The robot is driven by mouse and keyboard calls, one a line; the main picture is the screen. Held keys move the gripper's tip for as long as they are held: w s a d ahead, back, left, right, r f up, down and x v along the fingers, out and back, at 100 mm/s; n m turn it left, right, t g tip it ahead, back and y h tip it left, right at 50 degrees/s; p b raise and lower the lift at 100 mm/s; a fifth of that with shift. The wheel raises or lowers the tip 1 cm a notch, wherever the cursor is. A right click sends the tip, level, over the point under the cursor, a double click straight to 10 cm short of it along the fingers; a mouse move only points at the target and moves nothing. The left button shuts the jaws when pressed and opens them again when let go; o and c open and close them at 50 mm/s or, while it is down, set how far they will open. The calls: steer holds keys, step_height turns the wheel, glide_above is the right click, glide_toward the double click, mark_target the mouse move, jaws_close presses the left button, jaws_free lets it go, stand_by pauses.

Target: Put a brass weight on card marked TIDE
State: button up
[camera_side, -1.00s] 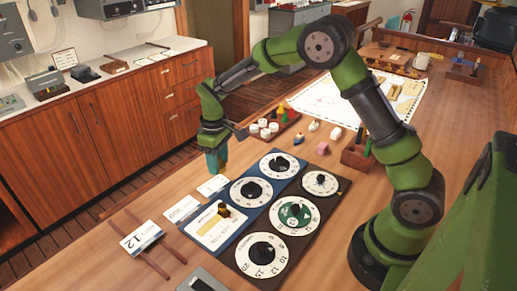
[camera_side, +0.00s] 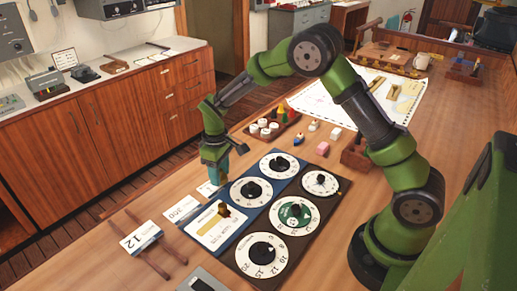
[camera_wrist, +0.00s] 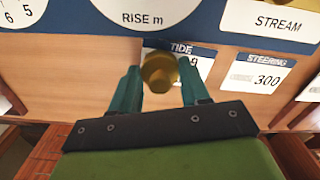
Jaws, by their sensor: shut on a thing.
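My gripper (camera_side: 217,172) is shut on a brass weight (camera_wrist: 159,70), which shows between its two teal fingers in the wrist view. The fingers hang low over the table beside the blue panel in the side view, where they hide the weight. The white card marked TIDE (camera_wrist: 202,66), with a blue header, lies just beyond the weight in the wrist view. The weight covers part of the card and its number. In the side view the card (camera_side: 207,188) is partly covered by my gripper. I cannot tell whether the weight touches the card.
The STEERING card, reading 300 (camera_wrist: 258,76), lies right of the TIDE card in the wrist view. A card reading 12 (camera_side: 140,238) lies by two wooden strips. The dial panel (camera_side: 262,217) fills the table beside my gripper. A tray of white pieces (camera_side: 268,130) stands behind.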

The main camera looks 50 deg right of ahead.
steer(key=shift+f, duration=0.4)
stand_by(1.0)
steer(key=o, duration=1.3)
steer(key=shift+r, duration=0.1)
step_height(320, 180, up, 17)
steer(key=s+r+m+t+y, duration=0.1)
steer(key=s+r+m+t, duration=0.2)
steer(key=s, duration=0.9)
steer(key=s+r+m+t+y, duration=0.1)
steer(key=s+r+m+t, duration=0.2)
steer(key=s, duration=0.8)
steer(key=shift+s+a+r+m+t, duration=0.15)
steer(key=shift+s+r+m+t, duration=0.2)
steer(key=shift+m+t, duration=0.2)
